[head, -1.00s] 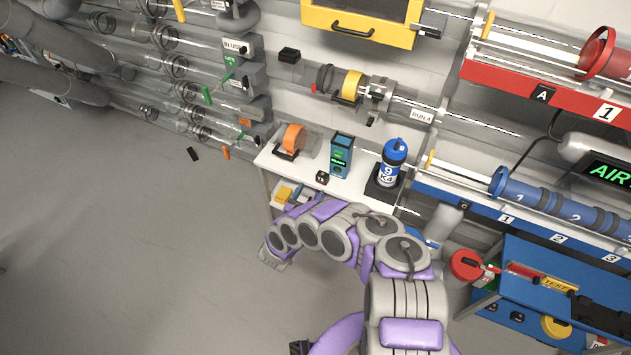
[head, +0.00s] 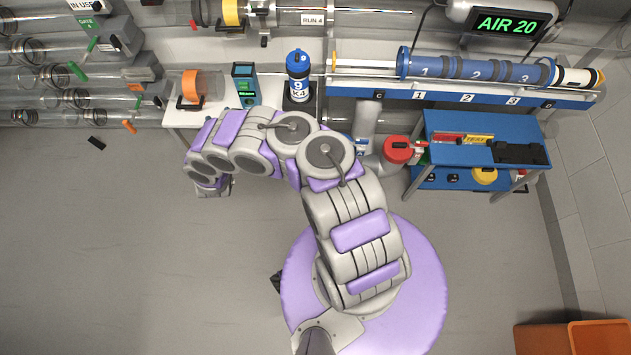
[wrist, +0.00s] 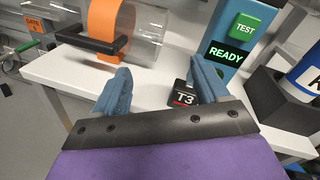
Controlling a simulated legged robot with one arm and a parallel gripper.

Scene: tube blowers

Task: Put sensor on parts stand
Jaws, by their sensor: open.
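A small black block marked T3 (wrist: 184,98), which looks like the sensor, sits on the white table (wrist: 75,82) in the wrist view. My gripper (wrist: 162,84) is open and empty, with blue-grey fingers spread over the table's front part. The block shows beside the right finger, which partly covers it; I cannot tell whether they touch. In the head view my arm hides the block and the fingertips. A blue two-level stand (head: 437,128), possibly the parts stand, is right of my arm in the head view.
A blue tester reading READY (wrist: 228,52) stands behind the block. A clear tube with an orange band (wrist: 103,20) is at left, a bottle in a black holder (head: 298,90) at right. The blue stand carries a black tray (head: 518,153). Open floor lies left.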

